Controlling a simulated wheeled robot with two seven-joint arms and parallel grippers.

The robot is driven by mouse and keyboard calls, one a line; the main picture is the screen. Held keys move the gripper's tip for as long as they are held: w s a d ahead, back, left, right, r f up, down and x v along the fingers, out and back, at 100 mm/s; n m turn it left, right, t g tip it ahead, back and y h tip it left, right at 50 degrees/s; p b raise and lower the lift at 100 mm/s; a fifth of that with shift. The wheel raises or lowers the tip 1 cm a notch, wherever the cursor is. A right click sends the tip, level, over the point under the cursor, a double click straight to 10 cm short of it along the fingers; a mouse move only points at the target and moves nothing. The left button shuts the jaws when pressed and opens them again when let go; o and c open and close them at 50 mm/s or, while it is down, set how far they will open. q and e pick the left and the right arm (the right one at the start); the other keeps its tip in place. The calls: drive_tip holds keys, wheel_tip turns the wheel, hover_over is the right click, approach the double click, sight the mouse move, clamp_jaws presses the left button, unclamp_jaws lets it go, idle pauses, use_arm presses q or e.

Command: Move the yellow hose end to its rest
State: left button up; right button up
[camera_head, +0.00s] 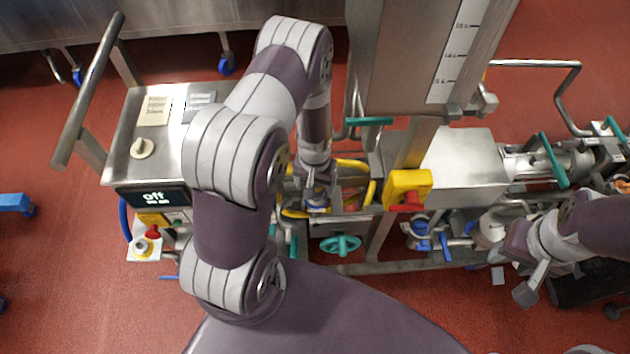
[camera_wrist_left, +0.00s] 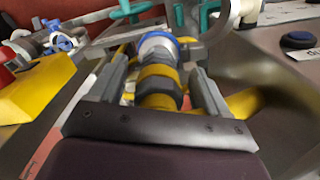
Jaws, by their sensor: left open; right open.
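The yellow hose end (camera_wrist_left: 158,85), with yellow and dark bands and a blue and silver collar, lies between the two fingers of my left gripper (camera_wrist_left: 158,80) in the left wrist view. The jaws are open around it, and I cannot tell whether either finger touches it. In the head view my left gripper (camera_head: 316,197) points down at the machine's middle, and its wrist hides most of the hose end. The yellow hose (camera_head: 352,164) curves around there. My right gripper (camera_head: 521,266) is open and empty at the lower right. I cannot make out the rest with certainty.
A control cabinet (camera_head: 118,152) with an "off" display stands left of my left arm. A steel hopper (camera_head: 400,60) rises behind. A yellow block with a red knob (camera_head: 408,188) and a teal handwheel (camera_head: 340,245) sit close to my left gripper.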

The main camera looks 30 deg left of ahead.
use_arm(q)
drive_tip(key=shift+w, duration=0.15)
drive_tip(key=c, duration=1.2)
drive_tip(key=shift+c, duration=0.2)
drive_tip(key=shift+r, duration=0.15)
wheel_tip(320, 180, up, 4)
drive_tip(key=p, duration=0.4)
drive_tip(key=shift+r, duration=0.25)
drive_tip(key=shift+f, duration=0.1)
